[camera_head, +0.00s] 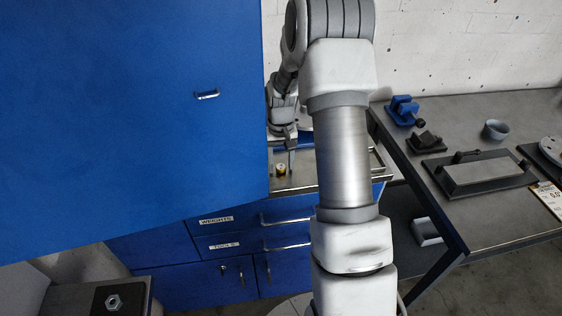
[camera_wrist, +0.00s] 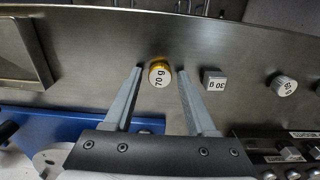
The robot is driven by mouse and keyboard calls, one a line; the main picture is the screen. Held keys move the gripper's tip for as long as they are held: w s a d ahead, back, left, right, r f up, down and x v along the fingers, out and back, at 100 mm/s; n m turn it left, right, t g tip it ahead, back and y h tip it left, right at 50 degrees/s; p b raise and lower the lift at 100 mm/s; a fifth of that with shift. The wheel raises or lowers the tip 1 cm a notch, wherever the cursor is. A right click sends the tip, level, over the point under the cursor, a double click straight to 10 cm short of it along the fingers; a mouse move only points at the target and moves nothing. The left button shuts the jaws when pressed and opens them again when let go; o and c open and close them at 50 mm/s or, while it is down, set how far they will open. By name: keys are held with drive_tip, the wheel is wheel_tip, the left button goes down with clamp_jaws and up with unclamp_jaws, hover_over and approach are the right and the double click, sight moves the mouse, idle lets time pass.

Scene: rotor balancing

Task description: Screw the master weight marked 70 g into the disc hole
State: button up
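The 70 g weight (camera_wrist: 160,75), a small cylinder with a white marked top and a brass-coloured rim, stands on a metal surface in the wrist view. It also shows in the head view (camera_head: 281,171) on the cabinet top. My gripper (camera_wrist: 160,71) is open, its fingertips on either side of the weight with a small gap at each side.
A square-topped weight (camera_wrist: 215,83) and another weight (camera_wrist: 284,86) stand to the right on the same surface. A large blue panel (camera_head: 130,110) fills the left of the head view. The right bench (camera_head: 490,220) carries blue and black fixtures and a grey cup (camera_head: 496,130).

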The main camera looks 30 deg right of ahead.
clamp_jaws()
drive_tip(key=shift+r+p, duration=1.6)
drive_tip(key=shift+r, duration=0.95)
